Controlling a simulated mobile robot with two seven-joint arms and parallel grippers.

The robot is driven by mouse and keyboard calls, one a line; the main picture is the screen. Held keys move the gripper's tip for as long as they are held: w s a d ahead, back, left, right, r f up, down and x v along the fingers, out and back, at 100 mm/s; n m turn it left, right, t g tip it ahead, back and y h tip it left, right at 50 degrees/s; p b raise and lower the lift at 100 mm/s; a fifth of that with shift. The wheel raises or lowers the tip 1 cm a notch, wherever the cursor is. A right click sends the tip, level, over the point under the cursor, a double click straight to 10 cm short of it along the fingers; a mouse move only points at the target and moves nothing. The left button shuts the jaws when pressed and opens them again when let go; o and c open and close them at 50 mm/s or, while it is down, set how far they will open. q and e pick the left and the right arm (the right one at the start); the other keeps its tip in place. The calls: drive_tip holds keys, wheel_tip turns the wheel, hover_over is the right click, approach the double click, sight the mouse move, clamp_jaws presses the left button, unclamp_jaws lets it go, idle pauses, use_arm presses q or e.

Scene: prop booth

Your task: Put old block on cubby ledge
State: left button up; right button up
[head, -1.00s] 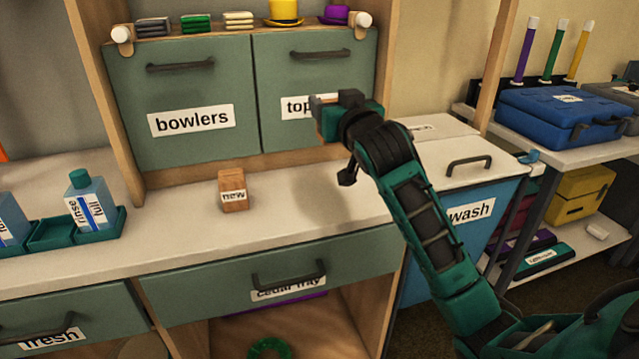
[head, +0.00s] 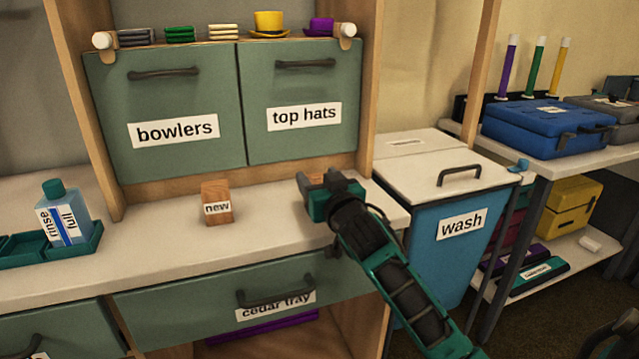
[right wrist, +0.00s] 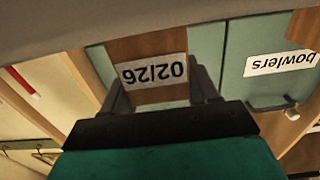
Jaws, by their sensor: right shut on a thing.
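My right gripper (head: 322,186) is low over the right part of the white counter (head: 262,212), left of the wash bin. In the right wrist view, its fingers (right wrist: 158,82) are shut on a brown wooden block (right wrist: 146,47) with a white "02/26" label, seen upside down. In the head view the gripper mostly hides this block; I cannot tell whether it touches the counter. Another wooden block (head: 217,203), labelled "new", stands on the counter to the left. A wooden ledge (head: 200,44) above the doors holds hats and folded cloths.
Doors labelled "bowlers" (head: 166,100) and "top hats" (head: 300,92) are closed behind the counter. A rinse bottle (head: 64,212) stands in a green tray at left. The blue wash bin (head: 455,240) is at right. The counter between the new block and my gripper is clear.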

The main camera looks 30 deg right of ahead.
use_arm(q)
drive_tip(key=shift+w+r, duration=0.15)
use_arm(e)
drive_tip(key=o, duration=0.7)
drive_tip(key=shift+f, duration=0.1)
drive_tip(key=o, duration=0.5)
drive_tip(key=shift+s, duration=0.1)
drive_tip(key=p+v, duration=0.2)
drive_tip(key=v, duration=1)
use_arm(q)
drive_tip(key=shift+s+a+r, duration=0.2)
drive_tip(key=shift+s+a, duration=0.05)
use_arm(e)
drive_tip(key=s+a+f+n+g+y, duration=0.1)
drive_tip(key=s+a+f, duration=0.3)
drive_tip(key=f, duration=0.4)
drive_tip(key=s+a+f+n+g+y, duration=0.2)
drive_tip(key=s+a+f+g+y, duration=0.1)
drive_tip(key=a+f, duration=0.4)
drive_tip(key=s+a+f+n+g+y, duration=0.2)
drive_tip(key=s+a+f, duration=0.3)
drive_tip(key=f, duration=0.5)
drive_tip(key=shift+s+a+g+y, duration=0.15)
drive_tip(key=shift+a+g+y, duration=0.3)
drive_tip(key=shift+a, duration=0.3)
